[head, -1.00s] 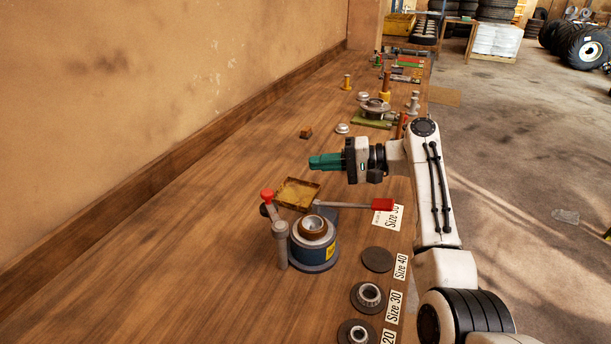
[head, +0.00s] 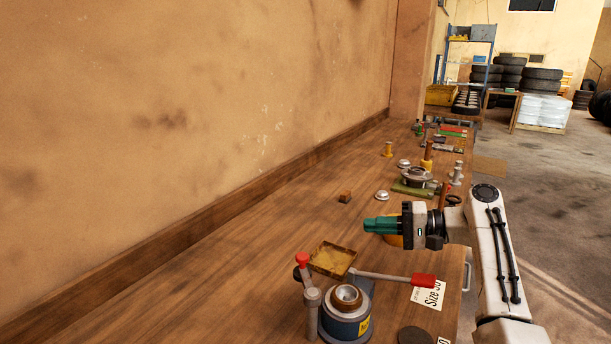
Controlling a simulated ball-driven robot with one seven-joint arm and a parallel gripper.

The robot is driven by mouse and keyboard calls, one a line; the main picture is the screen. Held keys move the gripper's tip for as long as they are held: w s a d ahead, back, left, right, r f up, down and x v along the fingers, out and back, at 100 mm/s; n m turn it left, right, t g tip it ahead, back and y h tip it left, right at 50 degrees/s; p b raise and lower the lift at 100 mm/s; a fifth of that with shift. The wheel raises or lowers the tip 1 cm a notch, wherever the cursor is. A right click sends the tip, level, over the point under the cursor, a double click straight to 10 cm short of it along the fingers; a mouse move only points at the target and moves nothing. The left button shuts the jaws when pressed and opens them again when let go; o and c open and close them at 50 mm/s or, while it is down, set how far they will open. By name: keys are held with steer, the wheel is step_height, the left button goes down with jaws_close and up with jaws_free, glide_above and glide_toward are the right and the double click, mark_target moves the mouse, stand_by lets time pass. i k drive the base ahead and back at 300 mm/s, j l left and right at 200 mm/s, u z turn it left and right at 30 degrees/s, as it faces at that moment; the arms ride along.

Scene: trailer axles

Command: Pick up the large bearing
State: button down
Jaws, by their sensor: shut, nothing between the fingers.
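My gripper (head: 382,225) has green fingers. It is shut and empty above the bench, pointing left. A blue-grey round bench device (head: 346,327) stands below it and to the left, near the bottom edge. A brown metal ring (head: 346,296) sits on top of the device. It may be the large bearing, but I cannot tell for sure. My gripper is clear of the ring. A dark round pad (head: 415,336) is cut off by the bottom edge, and no bearing shows on its visible part.
A red-tipped lever (head: 422,281) reaches right from the device, and a red-knobbed lever (head: 303,261) rises at its left. A shallow brass tray (head: 333,259) lies behind. A green-based fixture (head: 412,186) stands farther back. The bench's left side (head: 220,285) is clear.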

mark_target(346, 307)
steer(key=k+l, duration=0.1)
steer(key=l, duration=0.35)
steer(key=k+l, duration=0.15)
steer(key=l, duration=0.3)
steer(key=k+l, duration=0.1)
steer(key=l, duration=0.35)
